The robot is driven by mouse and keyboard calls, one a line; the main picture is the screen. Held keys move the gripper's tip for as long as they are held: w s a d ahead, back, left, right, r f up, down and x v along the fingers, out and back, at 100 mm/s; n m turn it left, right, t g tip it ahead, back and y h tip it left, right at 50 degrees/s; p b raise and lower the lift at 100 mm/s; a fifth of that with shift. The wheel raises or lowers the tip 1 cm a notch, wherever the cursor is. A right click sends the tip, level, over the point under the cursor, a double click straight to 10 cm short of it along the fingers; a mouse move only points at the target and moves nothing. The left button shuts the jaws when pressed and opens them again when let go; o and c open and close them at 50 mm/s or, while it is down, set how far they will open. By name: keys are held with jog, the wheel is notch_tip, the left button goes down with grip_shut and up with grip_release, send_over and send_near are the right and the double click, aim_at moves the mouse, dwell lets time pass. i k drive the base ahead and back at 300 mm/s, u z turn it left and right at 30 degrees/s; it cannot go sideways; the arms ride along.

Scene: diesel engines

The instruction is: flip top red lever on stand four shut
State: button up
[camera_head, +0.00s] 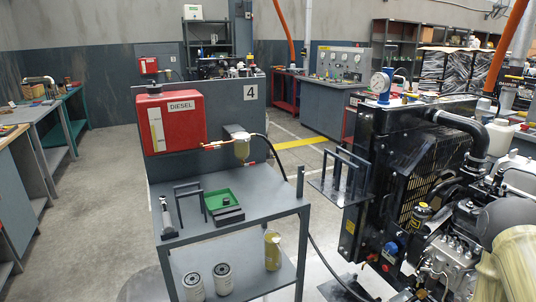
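Stand four carries a grey panel with the number 4 sign (250,92) and a red DIESEL tank (172,122). A fuel filter with a pale bowl (241,150) hangs on the panel to the right of the tank. A small red-orange lever or fitting (213,146) sits on the line between tank and filter. My gripper is not in view.
A grey bench (255,208) stands below the tank, with a green tray (221,199) on top and white filters (222,279) on its shelf. A diesel engine (455,215) fills the right side. A black hose (312,245) hangs between them. Floor (100,215) is clear at left.

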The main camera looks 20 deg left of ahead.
aim_at(218, 146)
jog(key=u, duration=0.55)
jog(key=k, duration=0.6)
jog(key=u, duration=0.7)
jog(key=i, duration=0.95)
jog(key=z, duration=0.3)
